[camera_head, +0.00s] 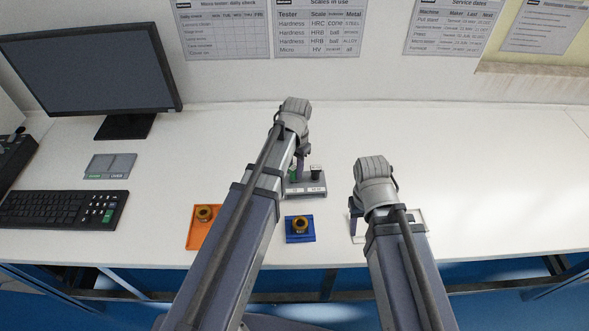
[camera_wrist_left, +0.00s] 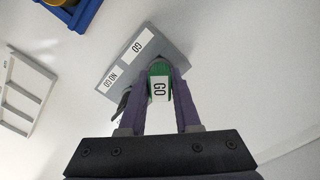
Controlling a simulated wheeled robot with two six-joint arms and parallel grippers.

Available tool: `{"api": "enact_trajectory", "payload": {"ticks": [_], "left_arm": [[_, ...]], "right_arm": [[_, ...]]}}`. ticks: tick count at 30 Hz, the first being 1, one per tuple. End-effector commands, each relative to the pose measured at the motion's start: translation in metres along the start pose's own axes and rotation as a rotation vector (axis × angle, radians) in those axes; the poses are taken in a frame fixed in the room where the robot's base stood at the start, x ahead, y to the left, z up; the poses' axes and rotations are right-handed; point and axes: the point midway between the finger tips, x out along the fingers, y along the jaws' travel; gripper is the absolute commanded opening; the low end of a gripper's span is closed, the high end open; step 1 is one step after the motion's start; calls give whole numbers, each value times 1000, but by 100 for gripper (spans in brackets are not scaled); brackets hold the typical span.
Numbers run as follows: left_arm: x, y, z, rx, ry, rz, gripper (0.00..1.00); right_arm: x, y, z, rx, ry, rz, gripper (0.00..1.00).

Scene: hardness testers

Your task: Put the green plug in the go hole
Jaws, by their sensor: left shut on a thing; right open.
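The green plug (camera_wrist_left: 159,87), with a white GO label, is between the fingers of my left gripper (camera_wrist_left: 158,68) in the left wrist view. The left gripper is shut on it. In the head view the plug (camera_head: 293,173) shows as a green sliver beside the left gripper (camera_head: 299,168). The grey gauge stand (camera_head: 318,190) has GO and NO GO labels; its plate (camera_wrist_left: 165,40) also shows in the left wrist view. The plug hides the go hole, so I cannot tell whether it is in it. A dark plug (camera_head: 316,172) stands at the NO GO side. My right gripper (camera_head: 356,220) is apart, over a white tray.
The blue tray (camera_head: 313,236) and orange tray (camera_head: 193,240) each bear a brass ring, near the front edge. The white tray (camera_head: 426,222) is partly hidden by my right arm. A keyboard (camera_head: 60,209), grey pad (camera_head: 110,167) and monitor (camera_head: 90,65) are left. The table's right side is clear.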

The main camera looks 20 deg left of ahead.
Motion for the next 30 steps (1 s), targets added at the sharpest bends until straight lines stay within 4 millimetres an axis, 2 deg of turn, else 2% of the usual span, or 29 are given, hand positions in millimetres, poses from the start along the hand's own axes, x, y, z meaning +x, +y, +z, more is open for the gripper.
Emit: {"api": "enact_trajectory", "payload": {"ticks": [5, 6, 15, 25, 30], "left_arm": [[7, 0, 0, 0, 0, 0, 0], [6, 0, 0, 0, 0, 0, 34], [5, 0, 0, 0, 0, 0, 66], [3, 0, 0, 0, 0, 0, 66], [-8, 0, 0, 0, 0, 0, 66]], "right_arm": [[7, -1, 0, 0, 0, 0, 50], [6, 0, 0, 0, 0, 0, 50], [5, 0, 0, 0, 0, 0, 50], [3, 0, 0, 0, 0, 0, 50], [-8, 1, 0, 0, 0, 0, 50]]}}
